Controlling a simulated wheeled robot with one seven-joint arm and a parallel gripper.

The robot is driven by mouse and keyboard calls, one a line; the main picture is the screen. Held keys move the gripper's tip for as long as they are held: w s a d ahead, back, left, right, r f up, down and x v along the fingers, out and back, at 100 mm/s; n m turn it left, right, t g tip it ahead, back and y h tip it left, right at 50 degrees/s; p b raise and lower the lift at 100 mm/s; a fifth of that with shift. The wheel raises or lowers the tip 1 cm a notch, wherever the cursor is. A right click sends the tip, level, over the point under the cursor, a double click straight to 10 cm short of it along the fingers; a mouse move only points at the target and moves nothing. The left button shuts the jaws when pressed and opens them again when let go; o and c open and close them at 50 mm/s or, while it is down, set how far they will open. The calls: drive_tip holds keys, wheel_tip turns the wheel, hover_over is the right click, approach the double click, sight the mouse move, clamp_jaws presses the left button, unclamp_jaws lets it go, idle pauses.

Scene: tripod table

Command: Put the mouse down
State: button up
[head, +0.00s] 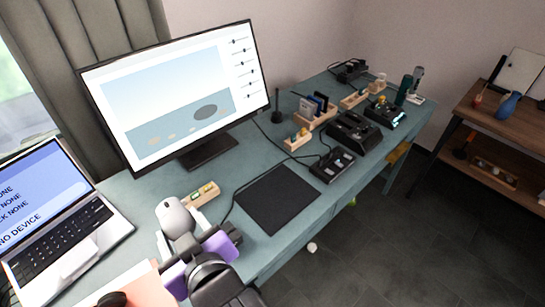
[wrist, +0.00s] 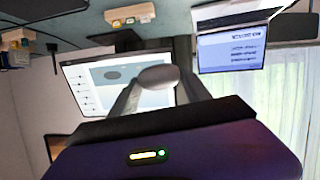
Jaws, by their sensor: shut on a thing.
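A white mouse (head: 174,215) is held in my gripper (head: 178,236) above the teal desk (head: 145,190), between the laptop and the black mat. My gripper is shut on it. In the wrist view, which is upside down, the pale mouse (wrist: 158,76) sits between the two grey fingers of my gripper (wrist: 158,92). The gap between the mouse and the desk is hard to judge. A black mat (head: 277,198) lies flat and empty to the right of my gripper. A dark rounded object (head: 112,299) is partly visible at the lower left.
A laptop (head: 62,225) stands left and a monitor (head: 178,90) behind. A small wooden holder (head: 201,194) is close beside the held mouse. Black devices (head: 352,131) and wooden racks fill the far right of the desk. Bare desk shows around the mat.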

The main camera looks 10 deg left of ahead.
drive_tip(key=shift+s+a+r, duration=0.45)
drive_tip(key=shift+s+a, duration=0.1)
drive_tip(key=shift+a, duration=0.05)
wheel_tip(320, 180, down, 20)
drive_tip(key=shift+f+b, duration=0.1)
drive_tip(key=shift+b, duration=0.6)
drive_tip(key=shift+f, duration=0.1)
drive_tip(key=o, duration=1.4)
drive_tip(key=v, duration=1.2)
drive_tip(key=shift+w+d, duration=0.15)
